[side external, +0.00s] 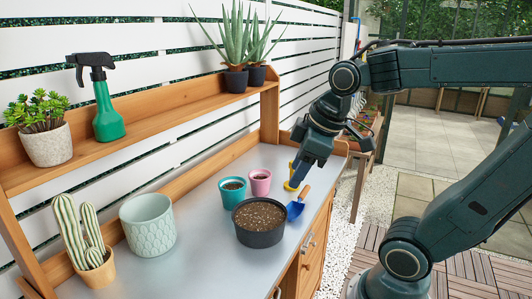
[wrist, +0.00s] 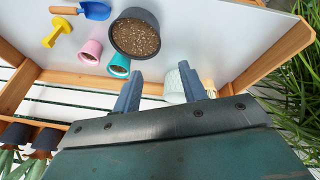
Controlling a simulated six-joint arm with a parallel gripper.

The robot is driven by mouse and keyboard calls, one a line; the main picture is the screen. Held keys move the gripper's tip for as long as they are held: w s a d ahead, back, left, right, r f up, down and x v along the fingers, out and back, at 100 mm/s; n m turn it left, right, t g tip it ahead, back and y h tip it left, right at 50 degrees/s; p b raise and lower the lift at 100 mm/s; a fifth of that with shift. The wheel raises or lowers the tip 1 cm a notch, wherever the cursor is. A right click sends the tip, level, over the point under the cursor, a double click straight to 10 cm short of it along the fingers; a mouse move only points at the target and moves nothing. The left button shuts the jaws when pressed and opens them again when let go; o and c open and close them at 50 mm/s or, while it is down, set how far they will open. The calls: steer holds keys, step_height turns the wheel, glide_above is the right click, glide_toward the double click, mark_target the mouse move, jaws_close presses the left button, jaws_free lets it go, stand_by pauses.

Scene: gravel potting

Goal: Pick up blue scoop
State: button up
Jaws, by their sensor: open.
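The blue scoop (side external: 295,210) with an orange wooden handle (side external: 304,193) lies on the grey bench top, just right of the dark gravel bowl (side external: 259,238). In the wrist view the scoop (wrist: 96,11) is at the top left, beside the bowl (wrist: 135,38). My gripper (side external: 296,187) is above the bench's far right part, over a yellow object near the scoop. In the wrist view my gripper's two fingers (wrist: 160,90) are apart, with nothing between them. The scoop is outside the fingers.
A teal pot (side external: 232,196) and a pink pot (side external: 260,187) stand behind the bowl. A yellow tool (wrist: 57,30) is near the scoop. A pale green pot (side external: 148,228) and a potted cactus (side external: 95,262) stand at left. A shelf (side external: 160,118) holds plants and a spray bottle (side external: 105,105).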

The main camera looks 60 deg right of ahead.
steer(key=w+d+f+n+g, duration=0.1)
steer(key=w+d+n, duration=0.3)
steer(key=d, duration=0.2)
steer(key=n+g, duration=0.2)
steer(key=n, duration=0.8)
glide_above(304, 192)
steer(key=s, duration=0.2)
step_height(304, 192, down, 11)
steer(key=shift+r+n+y, duration=0.15)
steer(key=shift+n+y, duration=0.15)
steer(key=shift+w+f, duration=0.25)
steer(key=shift+f, duration=1.15)
steer(key=shift+w+f, duration=0.2)
steer(key=shift+f, duration=1.25)
steer(key=shift+w+f, duration=0.25)
steer(key=shift+f, duration=1.15)
steer(key=shift+w+d+f, duration=0.1)
steer(key=shift+w+f, duration=0.15)
steer(key=shift+f, duration=1.05)
steer(key=shift+w+f, duration=0.2)
steer(key=shift+f, duration=1.05)
